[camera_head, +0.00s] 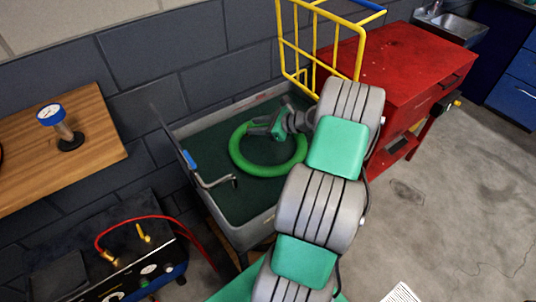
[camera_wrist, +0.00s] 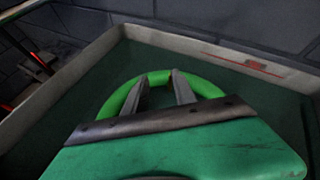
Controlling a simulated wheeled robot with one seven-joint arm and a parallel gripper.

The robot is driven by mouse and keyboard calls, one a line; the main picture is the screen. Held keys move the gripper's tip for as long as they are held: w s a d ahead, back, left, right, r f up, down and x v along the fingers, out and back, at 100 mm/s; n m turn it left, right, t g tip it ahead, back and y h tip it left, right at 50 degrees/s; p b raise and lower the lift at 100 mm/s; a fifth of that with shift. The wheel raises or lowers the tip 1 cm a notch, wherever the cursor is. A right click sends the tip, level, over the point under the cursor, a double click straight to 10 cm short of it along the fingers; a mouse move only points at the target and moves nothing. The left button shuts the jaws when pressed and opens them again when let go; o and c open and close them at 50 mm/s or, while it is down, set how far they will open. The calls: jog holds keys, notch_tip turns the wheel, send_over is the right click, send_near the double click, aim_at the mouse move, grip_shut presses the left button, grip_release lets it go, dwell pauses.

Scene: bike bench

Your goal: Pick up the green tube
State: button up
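The green tube (camera_head: 235,158) is a closed ring lying in a grey tray (camera_head: 262,226) lined with dark green. In the wrist view the ring (camera_wrist: 118,102) arches behind my fingers, and its near part is hidden by my gripper's body. My gripper (camera_head: 255,127) is over the upper part of the ring in the head view. In the wrist view its two fingers (camera_wrist: 160,76) are apart, with the tube's far arc showing between their tips. I cannot tell whether they touch the tube.
A bent grey tool with a blue end (camera_head: 208,180) hangs over the tray's left wall. A yellow wire rack (camera_head: 300,75) rises behind the tray. A red cabinet (camera_head: 410,60) stands at right, a wooden bench (camera_head: 60,165) at left.

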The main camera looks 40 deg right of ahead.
jog(key=w+f+m, duration=0.1)
jog(key=w+f, duration=0.1)
jog(key=w+f+m+t+p, duration=0.1)
jog(key=w+f+m, duration=0.1)
jog(key=w+f, duration=0.1)
jog(key=shift+w, duration=0.1)
jog(key=shift+r, duration=0.1)
jog(key=shift+c, duration=0.4)
grip_shut()
dwell(1.0)
